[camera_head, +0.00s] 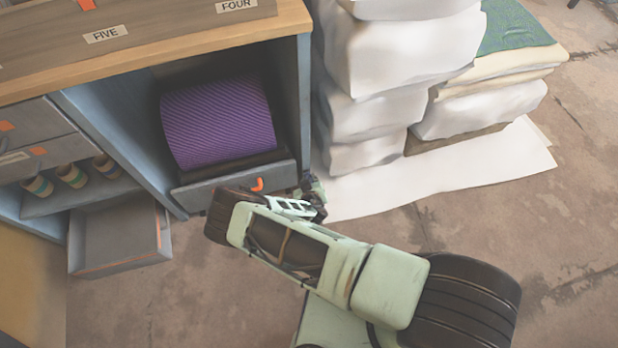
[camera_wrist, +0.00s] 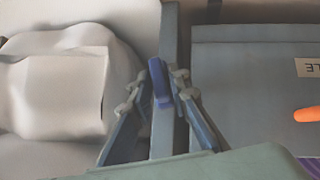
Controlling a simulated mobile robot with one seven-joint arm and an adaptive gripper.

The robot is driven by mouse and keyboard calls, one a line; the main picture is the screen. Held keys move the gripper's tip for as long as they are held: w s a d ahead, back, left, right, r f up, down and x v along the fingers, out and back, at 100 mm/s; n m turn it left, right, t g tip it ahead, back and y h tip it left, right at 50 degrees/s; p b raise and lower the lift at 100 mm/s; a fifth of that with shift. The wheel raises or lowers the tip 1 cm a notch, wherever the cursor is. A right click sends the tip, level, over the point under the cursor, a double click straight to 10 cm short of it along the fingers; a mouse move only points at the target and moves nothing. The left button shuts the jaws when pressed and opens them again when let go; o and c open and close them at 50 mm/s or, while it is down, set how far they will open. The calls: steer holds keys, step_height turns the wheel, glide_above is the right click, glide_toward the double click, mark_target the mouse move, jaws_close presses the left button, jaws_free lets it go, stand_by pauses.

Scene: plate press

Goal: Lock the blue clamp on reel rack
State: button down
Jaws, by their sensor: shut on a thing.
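The blue clamp (camera_wrist: 161,84) is a small dark-blue piece on the grey-blue upright edge of the rack, in the middle of the wrist view. My gripper (camera_wrist: 164,92) has one finger on each side of it and is shut on it. In the head view, my gripper (camera_head: 313,196) is at the front lower right corner of the reel rack (camera_head: 304,110), and the clamp is hidden there. A purple ribbed reel (camera_head: 218,122) sits inside the rack above a grey drawer front (camera_head: 210,194).
The drawer's orange handle (camera_head: 257,184) is just left of my gripper. Stacked white bags (camera_head: 390,60) stand close to the rack's right side, on a white sheet (camera_head: 450,180). An open low drawer (camera_head: 118,235) sticks out at left. The floor at right is clear.

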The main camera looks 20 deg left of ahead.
steer(key=shift+w+d+r+m+g+y+p, duration=0.1)
steer(key=shift+d+m+g+y+p, duration=0.25)
steer(key=shift+p, duration=0.65)
steer(key=shift+a+m+g+y+p, duration=0.15)
steer(key=shift+m+g+y+p, duration=0.25)
steer(key=shift+y, duration=0.25)
steer(key=c, duration=2)
jaws_free()
steer(key=shift+a, duration=0.1)
steer(key=shift+r, duration=4.9)
